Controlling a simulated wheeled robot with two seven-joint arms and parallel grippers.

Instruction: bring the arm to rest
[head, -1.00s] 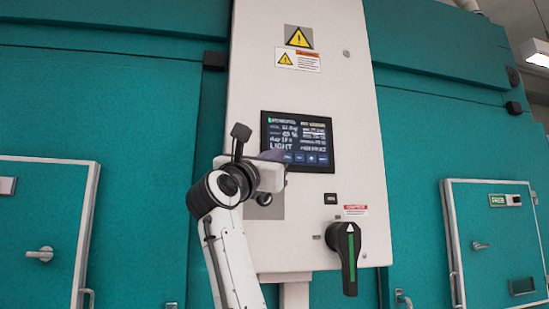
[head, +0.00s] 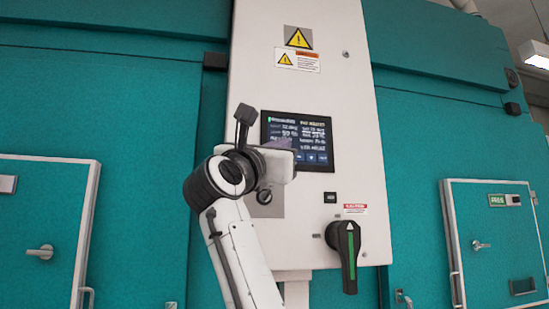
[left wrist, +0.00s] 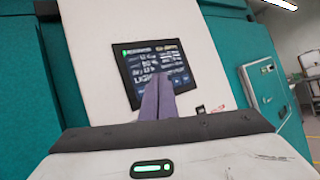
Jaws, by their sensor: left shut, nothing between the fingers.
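My left arm rises from the bottom of the head view, in front of the white control panel. My left gripper (head: 279,146) points toward the panel and is mostly hidden behind its own wrist. In the left wrist view, its purple-grey fingers (left wrist: 158,97) are together with nothing between them. They overlap the lower middle of the display screen (left wrist: 150,68). That screen also shows in the head view (head: 310,135), its lower left partly covered by my wrist. I cannot tell how far the fingertips are from the screen. My right gripper is not in view.
The white panel (head: 300,90) carries warning labels and a black rotary handle (head: 347,250) with a green stripe, right of my arm. Teal chamber walls stand on both sides, with a white-framed door at left (head: 30,215) and a smaller one at right (head: 505,240).

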